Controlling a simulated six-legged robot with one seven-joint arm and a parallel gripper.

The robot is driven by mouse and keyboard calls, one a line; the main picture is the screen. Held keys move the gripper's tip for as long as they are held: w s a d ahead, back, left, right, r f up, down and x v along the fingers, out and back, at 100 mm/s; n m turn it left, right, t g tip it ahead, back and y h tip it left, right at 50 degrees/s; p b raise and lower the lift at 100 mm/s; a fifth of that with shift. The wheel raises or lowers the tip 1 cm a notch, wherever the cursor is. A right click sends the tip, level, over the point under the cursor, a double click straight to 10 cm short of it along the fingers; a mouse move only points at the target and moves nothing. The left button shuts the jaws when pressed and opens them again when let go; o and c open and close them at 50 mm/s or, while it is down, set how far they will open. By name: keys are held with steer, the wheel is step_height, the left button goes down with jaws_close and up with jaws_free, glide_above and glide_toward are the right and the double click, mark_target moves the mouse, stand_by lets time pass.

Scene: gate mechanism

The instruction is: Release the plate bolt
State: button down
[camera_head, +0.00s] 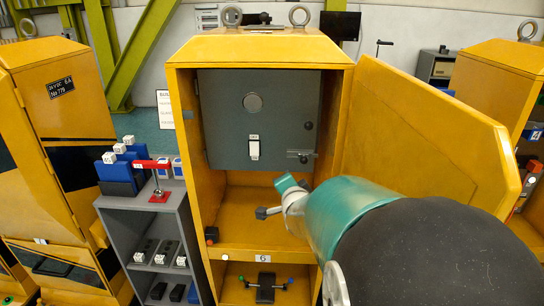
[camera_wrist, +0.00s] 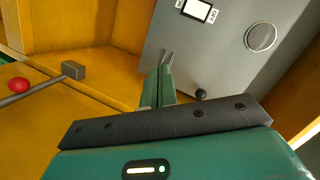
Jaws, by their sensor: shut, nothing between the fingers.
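The plate bolt (camera_head: 300,156) is a small grey metal piece at the lower right corner of the grey plate (camera_head: 225,100). In the wrist view, the bolt (camera_wrist: 167,57) appears just past the fingertips. My gripper (camera_head: 286,182) has teal fingers and is below and slightly left of the bolt in the head view. Its fingers (camera_wrist: 162,78) are together and empty in the wrist view. I cannot tell whether the tips touch the bolt. The plate stands upright in the open yellow cabinet (camera_head: 186,150).
The plate carries a round disc (camera_head: 253,103), a white switch (camera_head: 253,149) and a black knob (camera_head: 308,125). The cabinet door (camera_head: 420,135) hangs open to the right. A grey block on a rod (camera_wrist: 73,70) and a red ball (camera_wrist: 19,85) are left of my fingers in the wrist view.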

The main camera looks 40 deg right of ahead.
mark_target(299, 157)
steer(key=s+d+f+m+t+h, duration=0.1)
steer(key=s+d+m+h, duration=0.1)
steer(key=d+m, duration=0.3)
steer(key=d+h, duration=0.1)
steer(key=d, duration=0.3)
steer(key=shift+s+d+f, duration=0.15)
steer(key=x, duration=1)
steer(key=shift+w+a, duration=1.35)
steer(key=shift+a, duration=0.35)
